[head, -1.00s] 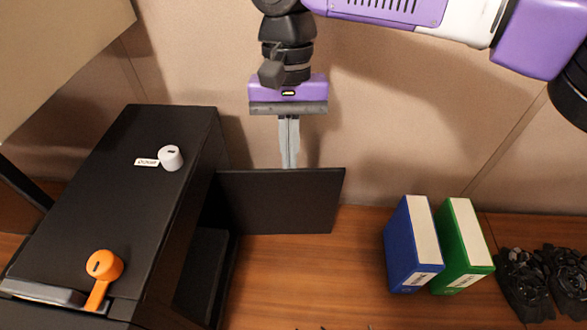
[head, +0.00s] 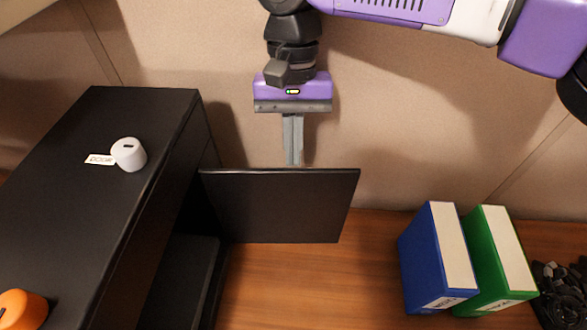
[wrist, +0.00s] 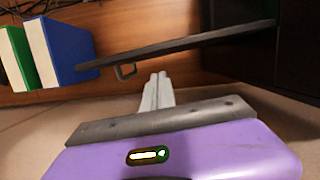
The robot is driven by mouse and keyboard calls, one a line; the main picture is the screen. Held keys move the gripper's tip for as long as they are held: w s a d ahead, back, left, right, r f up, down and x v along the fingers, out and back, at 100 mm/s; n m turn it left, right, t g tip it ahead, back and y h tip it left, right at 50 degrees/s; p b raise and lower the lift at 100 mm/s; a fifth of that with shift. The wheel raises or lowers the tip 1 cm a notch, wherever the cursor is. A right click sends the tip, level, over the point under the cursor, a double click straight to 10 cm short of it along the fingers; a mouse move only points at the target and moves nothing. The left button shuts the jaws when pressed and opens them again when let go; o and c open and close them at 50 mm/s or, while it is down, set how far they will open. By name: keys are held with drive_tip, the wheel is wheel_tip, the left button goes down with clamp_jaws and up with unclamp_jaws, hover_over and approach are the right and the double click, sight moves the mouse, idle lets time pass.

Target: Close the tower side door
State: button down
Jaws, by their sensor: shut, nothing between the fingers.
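The black tower (head: 150,190) stands at the left in the head view. Its side door (head: 285,205) is a flat black panel that stands open, sticking out to the right from the tower's far side. My gripper (head: 293,163) is shut and empty, pointing down behind the door's top edge, on the side toward the wall. In the wrist view the fingers (wrist: 158,80) are together, and the door (wrist: 190,45) crosses above them with a small loop handle (wrist: 126,71) on its face. A gap shows between fingertips and door.
A white knob (head: 129,154) with a label and an orange knob (head: 22,309) are on the tower top. A blue binder (head: 425,260) and a green binder (head: 490,265) stand on the wooden desk (head: 300,285) to the right, with dark parts (head: 560,290) beyond. Desk before the door is clear.

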sight(293, 191)
drive_tip(key=x, duration=0.9)
drive_tip(key=shift+f+p, duration=0.1)
drive_tip(key=shift+p, duration=0.25)
drive_tip(key=shift+s, duration=0.15)
